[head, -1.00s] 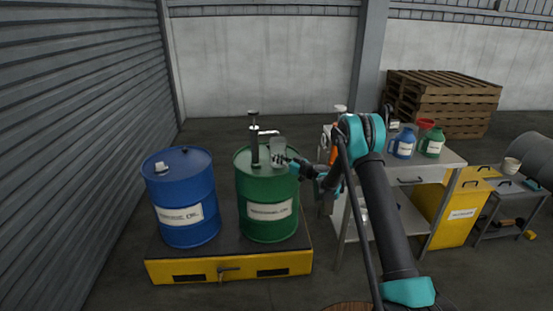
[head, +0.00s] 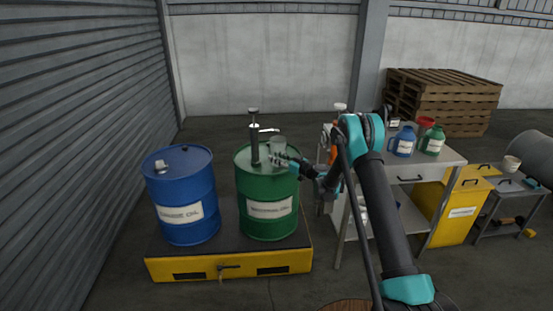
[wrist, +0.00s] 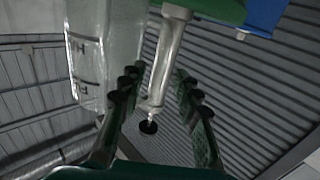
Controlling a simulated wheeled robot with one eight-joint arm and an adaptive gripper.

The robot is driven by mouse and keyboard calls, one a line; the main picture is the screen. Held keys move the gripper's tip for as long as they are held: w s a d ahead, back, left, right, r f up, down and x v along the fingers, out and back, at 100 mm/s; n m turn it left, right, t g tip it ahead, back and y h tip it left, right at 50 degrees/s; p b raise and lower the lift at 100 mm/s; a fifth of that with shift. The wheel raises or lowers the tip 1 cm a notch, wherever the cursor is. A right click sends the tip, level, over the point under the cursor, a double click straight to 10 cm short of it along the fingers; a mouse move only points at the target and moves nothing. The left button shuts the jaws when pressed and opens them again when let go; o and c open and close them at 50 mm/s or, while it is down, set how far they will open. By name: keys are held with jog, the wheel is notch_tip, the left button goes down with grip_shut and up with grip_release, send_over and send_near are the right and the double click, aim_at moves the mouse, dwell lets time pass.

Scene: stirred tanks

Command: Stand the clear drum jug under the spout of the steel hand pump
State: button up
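The clear drum jug (head: 278,145) is upright at the top of the green drum (head: 266,200), to the right of the pump body and just below the spout (head: 268,130) in the head view. The steel hand pump (head: 254,145) stands on the drum top. My gripper (head: 282,160) is at the jug's lower front, overlapping it. In the wrist view, which is upside down, my gripper (wrist: 160,100) has its fingers spread, with the pump (wrist: 168,60) seen beyond the gap. The jug (wrist: 100,50) is beside the left finger, partly behind it. Its contact with the drum is hard to see.
A blue drum (head: 182,200) stands to the left on the same yellow-edged pallet (head: 230,268). A steel bench (head: 440,158) with a blue jug (head: 403,143) and a green jug (head: 433,141) is at the right. Wooden pallets (head: 440,100) are stacked behind.

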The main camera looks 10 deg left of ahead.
jog(key=v, duration=1.2)
jog(key=s+d+r+m+g+h, duration=0.1)
jog(key=s+d+r+m+h, duration=0.15)
jog(key=s+d+r, duration=0.4)
jog(key=s+d+r+m+g+h, duration=0.1)
jog(key=s+d+m+g+h, duration=0.2)
jog(key=s, duration=0.7)
jog(key=s+d+f+m+h, duration=0.1)
jog(key=s+d+m+h, duration=0.1)
jog(key=s+d, duration=0.4)
jog(key=s+d+f+m+h, duration=0.2)
jog(key=s+d+h, duration=0.3)
jog(key=s, duration=0.8)
jog(key=s+d+f+m+h, duration=0.2)
jog(key=s+d+m+h, duration=0.1)
jog(key=s+d, duration=0.6)
jog(key=shift+s, duration=0.85)
